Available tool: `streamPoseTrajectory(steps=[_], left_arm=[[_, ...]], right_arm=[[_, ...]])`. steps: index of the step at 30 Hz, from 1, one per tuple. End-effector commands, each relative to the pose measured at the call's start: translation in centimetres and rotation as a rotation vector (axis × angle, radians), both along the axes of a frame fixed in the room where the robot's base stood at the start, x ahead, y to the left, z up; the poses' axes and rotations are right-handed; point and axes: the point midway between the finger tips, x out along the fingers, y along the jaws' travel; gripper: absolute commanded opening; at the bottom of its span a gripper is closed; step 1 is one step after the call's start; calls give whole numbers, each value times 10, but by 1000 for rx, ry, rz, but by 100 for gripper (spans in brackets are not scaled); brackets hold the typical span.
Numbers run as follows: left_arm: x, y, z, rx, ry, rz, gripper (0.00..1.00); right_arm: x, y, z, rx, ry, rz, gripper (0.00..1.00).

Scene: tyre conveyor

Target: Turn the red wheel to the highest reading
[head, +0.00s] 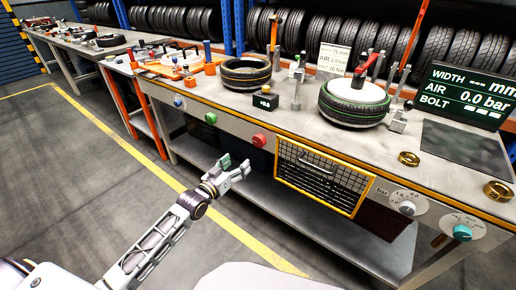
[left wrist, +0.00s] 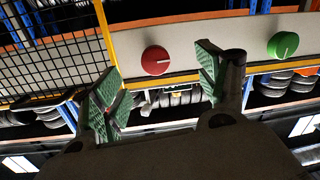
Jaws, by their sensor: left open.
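The red wheel (head: 259,141) is a round knob on the grey front panel of the bench, right of a green knob (head: 210,118). In the left wrist view the red wheel (left wrist: 155,60) shows a short pale pointer line toward the right; no reading scale is legible around it. My left gripper (head: 236,170) is open and empty, in front of and below the red wheel in the head view. In the left wrist view the wheel appears between its green-padded fingers (left wrist: 160,75), apart from both. My right gripper is not in view.
A yellow-framed mesh guard (head: 322,177) is right of the red wheel. A blue knob (head: 178,100), a white dial (head: 407,203) and a teal knob (head: 462,233) are on the same panel. Tyres and a display (head: 467,95) reading AIR 0.0 bar stand above.

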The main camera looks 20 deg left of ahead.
Motion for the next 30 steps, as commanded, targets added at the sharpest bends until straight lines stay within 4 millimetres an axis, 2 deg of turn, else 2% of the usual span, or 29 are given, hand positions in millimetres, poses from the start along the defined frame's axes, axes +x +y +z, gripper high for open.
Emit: streamPoseTrajectory(steps=[4, 9, 22, 30], left_arm=[[-2, -7, 14, -14, -35, -19, 74], [-3, -9, 21, -20, -48, -24, 74], [-1, -10, 21, -20, -48, -24, 74], [9, -12, 21, -20, -48, -23, 74]], right_arm=[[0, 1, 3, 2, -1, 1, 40], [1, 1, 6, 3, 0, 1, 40], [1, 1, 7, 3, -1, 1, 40], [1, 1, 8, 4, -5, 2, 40]])
